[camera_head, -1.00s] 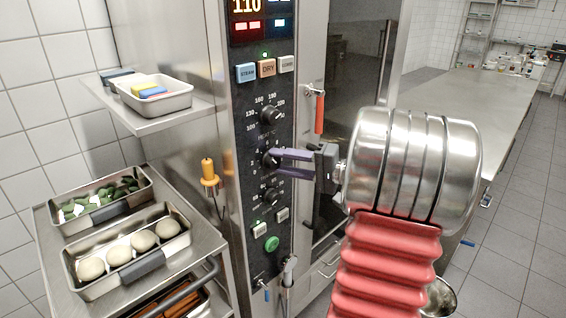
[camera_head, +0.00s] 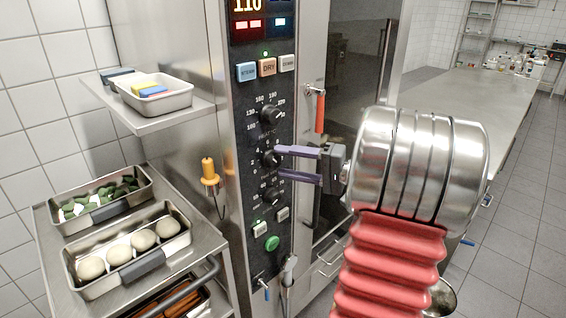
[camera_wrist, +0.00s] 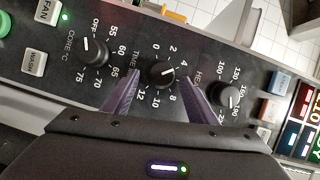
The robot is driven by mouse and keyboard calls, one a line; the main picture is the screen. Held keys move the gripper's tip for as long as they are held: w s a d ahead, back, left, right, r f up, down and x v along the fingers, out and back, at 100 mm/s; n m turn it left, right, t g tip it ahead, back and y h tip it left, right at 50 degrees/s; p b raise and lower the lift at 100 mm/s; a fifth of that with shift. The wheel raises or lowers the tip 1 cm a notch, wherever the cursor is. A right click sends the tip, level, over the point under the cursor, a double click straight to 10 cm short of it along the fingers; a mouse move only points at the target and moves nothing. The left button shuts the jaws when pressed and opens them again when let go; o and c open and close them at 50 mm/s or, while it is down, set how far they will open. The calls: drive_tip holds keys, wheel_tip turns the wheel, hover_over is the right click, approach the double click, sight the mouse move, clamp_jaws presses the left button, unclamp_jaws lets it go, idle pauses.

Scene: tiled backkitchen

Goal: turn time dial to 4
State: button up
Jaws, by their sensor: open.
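The time dial (camera_wrist: 160,75) is a round black knob on the dark control panel. In the wrist view its white mark points toward the side where the 4 is printed; the exact setting is hard to read. In the head view the dial (camera_head: 269,159) is partly behind a finger. My gripper (camera_wrist: 161,77) is open, with one purple finger on each side of the dial and visible gaps between fingers and knob. In the head view my gripper (camera_head: 279,161) reaches the panel from the right.
A red door handle (camera_head: 320,112) stands right of the panel. An orange probe (camera_head: 208,172) hangs at left, above a trolley (camera_head: 205,240) with trays.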

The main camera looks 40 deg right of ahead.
drive_tip(key=v, duration=1.2)
idle(0.3)
drive_tip(key=w+a+f+n+g, duration=0.1)
drive_tip(key=w+a+g, duration=0.15)
drive_tip(key=a, duration=0.45)
drive_tip(key=w+a+f+n+g+y, duration=0.1)
drive_tip(key=a+f+g, duration=0.15)
drive_tip(key=a, duration=0.45)
drive_tip(key=w+a+n+g, duration=0.1)
drive_tip(key=a+g, duration=0.2)
drive_tip(key=a, duration=0.4)
drive_tip(key=s+a+f+n+g+h, duration=0.1)
drive_tip(key=s+a+n+h, duration=0.3)
drive_tip(key=a, duration=0.4)
drive_tip(key=s+a+f+n+g+h, duration=0.1)
drive_tip(key=s+a+n+h, duration=0.3)
drive_tip(key=a, duration=0.5)
drive_tip(key=shift+s+f, duration=0.3)
drive_tip(key=shift+f, duration=0.5)
drive_tip(key=shift+a, duration=0.1)
